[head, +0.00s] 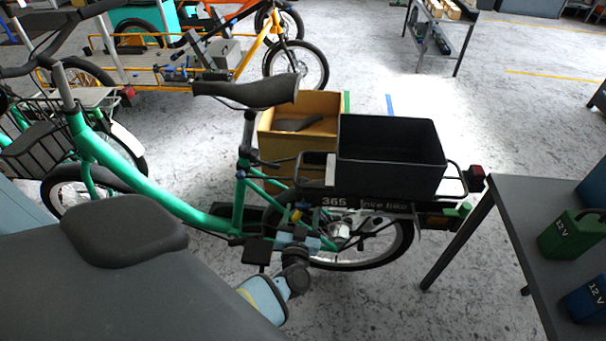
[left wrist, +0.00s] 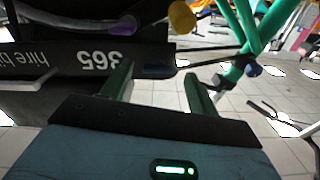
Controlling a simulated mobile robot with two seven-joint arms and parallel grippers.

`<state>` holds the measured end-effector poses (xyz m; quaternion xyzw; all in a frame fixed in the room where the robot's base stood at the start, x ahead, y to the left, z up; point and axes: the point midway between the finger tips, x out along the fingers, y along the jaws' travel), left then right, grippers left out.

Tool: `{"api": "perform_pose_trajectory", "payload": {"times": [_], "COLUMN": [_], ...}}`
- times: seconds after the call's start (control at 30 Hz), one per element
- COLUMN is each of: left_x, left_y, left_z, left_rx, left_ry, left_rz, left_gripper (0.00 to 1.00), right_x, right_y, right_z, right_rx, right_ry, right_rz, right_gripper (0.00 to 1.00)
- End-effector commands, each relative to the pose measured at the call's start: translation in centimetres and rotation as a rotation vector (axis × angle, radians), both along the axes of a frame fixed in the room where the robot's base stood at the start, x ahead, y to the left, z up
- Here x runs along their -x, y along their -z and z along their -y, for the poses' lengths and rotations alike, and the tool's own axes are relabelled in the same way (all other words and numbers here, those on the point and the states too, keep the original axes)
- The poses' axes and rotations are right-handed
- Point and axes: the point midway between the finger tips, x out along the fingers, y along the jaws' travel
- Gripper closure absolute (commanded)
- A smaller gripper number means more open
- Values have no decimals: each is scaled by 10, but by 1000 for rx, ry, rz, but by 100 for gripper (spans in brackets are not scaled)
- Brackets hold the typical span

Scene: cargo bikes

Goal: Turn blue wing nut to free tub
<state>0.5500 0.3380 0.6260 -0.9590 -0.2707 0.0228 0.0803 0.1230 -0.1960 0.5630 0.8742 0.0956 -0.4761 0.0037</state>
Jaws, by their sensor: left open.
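The black tub (head: 390,155) sits on the rear rack of a green bike, above a dark panel marked 365 (head: 335,201). My left gripper (head: 297,224) is low at the front end of that panel. In the left wrist view the picture is upside down, and the two fingers of my left gripper (left wrist: 160,78) are apart. A yellow knob (left wrist: 181,17) is close by. My right gripper is not in view.
A wooden crate (head: 272,142) stands behind the saddle (head: 250,91). A grey table (head: 530,250) with green and blue 12 V batteries is at the right. The rear wheel (head: 365,255) is close to my left arm. Bare floor lies between the bike and table.

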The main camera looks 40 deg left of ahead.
Motion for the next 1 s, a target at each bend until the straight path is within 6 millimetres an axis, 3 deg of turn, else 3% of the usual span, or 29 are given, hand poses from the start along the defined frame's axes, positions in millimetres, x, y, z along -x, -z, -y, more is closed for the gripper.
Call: {"api": "perform_pose_trajectory", "payload": {"times": [0.2,0.5,0.83,1.0], "left_x": [-16,-17,-17,-17], "left_y": [1,0,0,0], "left_z": [-10,-11,-11,-11], "left_rx": [-1,0,0,6], "left_ry": [1,0,0,0], "left_rz": [-1,0,0,4], "left_gripper": [40,40,82,82], "right_x": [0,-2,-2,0], "right_y": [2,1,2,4], "right_z": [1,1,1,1], "right_rx": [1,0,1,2], "right_ry": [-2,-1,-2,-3], "right_rz": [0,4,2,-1], "right_gripper": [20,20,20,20]}}
